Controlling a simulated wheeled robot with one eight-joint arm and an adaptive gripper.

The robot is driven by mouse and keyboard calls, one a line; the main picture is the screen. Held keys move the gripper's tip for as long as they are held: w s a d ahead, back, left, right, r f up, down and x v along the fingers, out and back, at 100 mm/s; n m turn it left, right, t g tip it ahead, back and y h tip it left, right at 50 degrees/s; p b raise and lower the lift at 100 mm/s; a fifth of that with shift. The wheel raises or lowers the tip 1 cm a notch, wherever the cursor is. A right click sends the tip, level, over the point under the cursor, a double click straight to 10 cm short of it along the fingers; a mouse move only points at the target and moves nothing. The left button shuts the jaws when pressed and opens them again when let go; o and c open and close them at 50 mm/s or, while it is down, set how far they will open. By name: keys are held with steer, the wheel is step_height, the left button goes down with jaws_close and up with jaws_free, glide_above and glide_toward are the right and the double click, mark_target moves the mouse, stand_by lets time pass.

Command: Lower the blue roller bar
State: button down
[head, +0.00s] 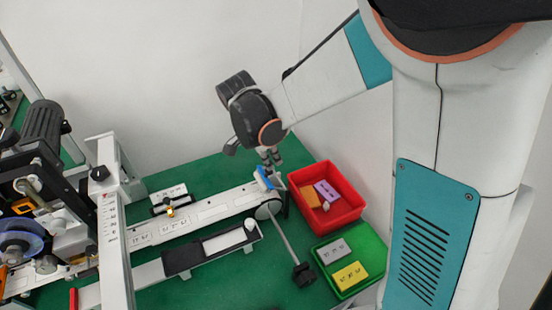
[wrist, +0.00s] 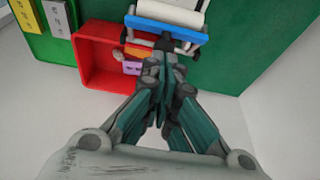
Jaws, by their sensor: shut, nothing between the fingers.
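The blue roller bar (head: 264,178) is a short blue piece at the right end of the white conveyor (head: 215,208). In the wrist view the blue roller bar (wrist: 165,29) lies across the top, in front of a white roller (wrist: 172,10). My gripper (head: 272,160) is above and beside the bar in the head view. In the wrist view my gripper (wrist: 163,62) has its fingers together, with tips just below the bar. Nothing is held. I cannot tell whether the tips touch the bar.
A red bin (head: 347,215) with orange and purple blocks stands right of the conveyor end. A green tray (head: 371,285) with grey and yellow blocks is nearer. The coder machine (head: 40,180) stands at left.

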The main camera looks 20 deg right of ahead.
mark_target(263, 177)
steer(key=shift+s+a+f+h+b, duration=0.15)
steer(key=shift+a+f+h+b, duration=0.25)
steer(key=shift+a+h, duration=0.45)
steer(key=shift+s+a+f+b, duration=0.15)
steer(key=shift+a+f+b, duration=0.2)
steer(key=shift+a, duration=0.3)
steer(key=shift+s+a+f+b, duration=0.1)
steer(key=shift+a+f+b, duration=0.1)
steer(key=shift+a+f, duration=0.35)
steer(key=shift+a, duration=0.15)
